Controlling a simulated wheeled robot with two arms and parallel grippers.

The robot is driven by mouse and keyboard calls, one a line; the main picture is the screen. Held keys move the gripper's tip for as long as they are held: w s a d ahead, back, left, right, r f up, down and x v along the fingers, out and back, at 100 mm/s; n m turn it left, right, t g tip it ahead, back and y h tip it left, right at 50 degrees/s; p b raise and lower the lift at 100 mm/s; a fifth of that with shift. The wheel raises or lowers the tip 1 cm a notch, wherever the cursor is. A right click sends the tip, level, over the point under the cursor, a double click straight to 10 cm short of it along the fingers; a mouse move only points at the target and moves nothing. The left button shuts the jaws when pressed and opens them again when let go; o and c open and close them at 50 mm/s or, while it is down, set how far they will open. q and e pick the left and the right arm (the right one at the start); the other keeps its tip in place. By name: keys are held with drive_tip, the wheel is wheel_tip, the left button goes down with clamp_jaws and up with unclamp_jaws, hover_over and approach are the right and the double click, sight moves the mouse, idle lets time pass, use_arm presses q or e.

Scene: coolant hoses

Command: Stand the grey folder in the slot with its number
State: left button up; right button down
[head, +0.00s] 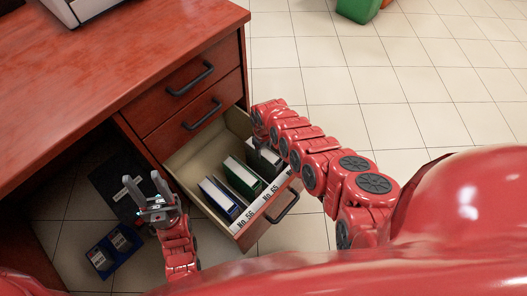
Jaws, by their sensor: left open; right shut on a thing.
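The grey folder (263,158) is upright at the right end of the open drawer (182,160), partly hidden by my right arm. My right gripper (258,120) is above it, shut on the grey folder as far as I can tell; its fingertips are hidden. I cannot tell whether the folder rests on the drawer floor. The drawer's front edge carries labels reading No. 56 (246,221) and No. 65 (269,203). My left gripper (147,192) is open and empty, left of the drawer, its fingers pointing up in the picture.
A blue folder (221,198) and a green folder (243,177) stand in the drawer. A dark labelled item (118,182) and blue items (112,250) lie on the floor at left. Shut drawers and the desk top (120,65) are above.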

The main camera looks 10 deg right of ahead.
drive_tip(key=shift+f, duration=0.1)
drive_tip(key=shift+c, duration=1.1)
unclamp_jaws()
